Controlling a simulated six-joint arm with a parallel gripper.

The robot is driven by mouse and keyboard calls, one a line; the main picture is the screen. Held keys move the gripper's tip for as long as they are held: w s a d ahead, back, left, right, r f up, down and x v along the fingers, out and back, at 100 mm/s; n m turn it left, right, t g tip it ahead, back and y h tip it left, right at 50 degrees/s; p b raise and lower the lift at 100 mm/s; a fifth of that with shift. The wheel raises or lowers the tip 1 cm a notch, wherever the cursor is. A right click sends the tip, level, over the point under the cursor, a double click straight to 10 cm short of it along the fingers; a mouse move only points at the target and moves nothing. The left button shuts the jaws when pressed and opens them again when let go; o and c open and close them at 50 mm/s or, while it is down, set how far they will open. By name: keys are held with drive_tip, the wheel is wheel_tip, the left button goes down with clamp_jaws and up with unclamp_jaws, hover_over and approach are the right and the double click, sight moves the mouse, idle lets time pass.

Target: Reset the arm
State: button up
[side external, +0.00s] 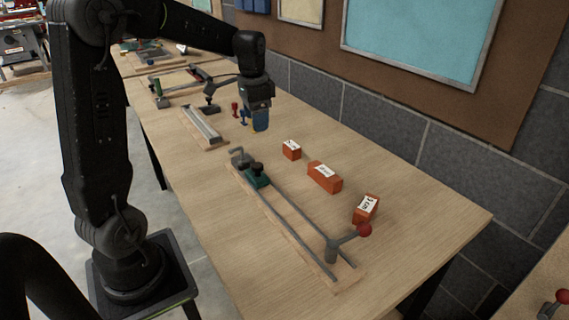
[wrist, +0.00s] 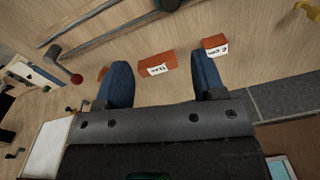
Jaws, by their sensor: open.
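My gripper (side external: 258,122) hangs above the wooden table (side external: 420,225) in the side view, behind the nearest orange block. In the wrist view my gripper (wrist: 158,85) shows its two blue fingers spread apart, with nothing held between them. An orange block (side external: 291,150) with a white label stands on the table, and a second one (side external: 325,177) and a third one (side external: 365,208) are in a row toward the right front. In the wrist view a labelled block (wrist: 157,65) appears between the fingers, lower on the table, and another (wrist: 215,45) shows by the right finger.
A rail fixture with a green slider (side external: 255,174) and a red-knobbed lever (side external: 364,230) lies along the table's front side. A metal bar fixture (side external: 203,127) and small red and blue pieces (side external: 240,112) are farther back. A tiled wall (side external: 390,127) borders the table's far side.

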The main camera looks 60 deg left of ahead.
drive_tip(key=s+d+r+n+t, duration=0.2)
drive_tip(key=s+d+t, duration=0.3)
drive_tip(key=s+d, duration=1.1)
drive_tip(key=d+r, duration=0.1)
drive_tip(key=d, duration=0.3)
drive_tip(key=shift+r, duration=0.1)
idle(0.7)
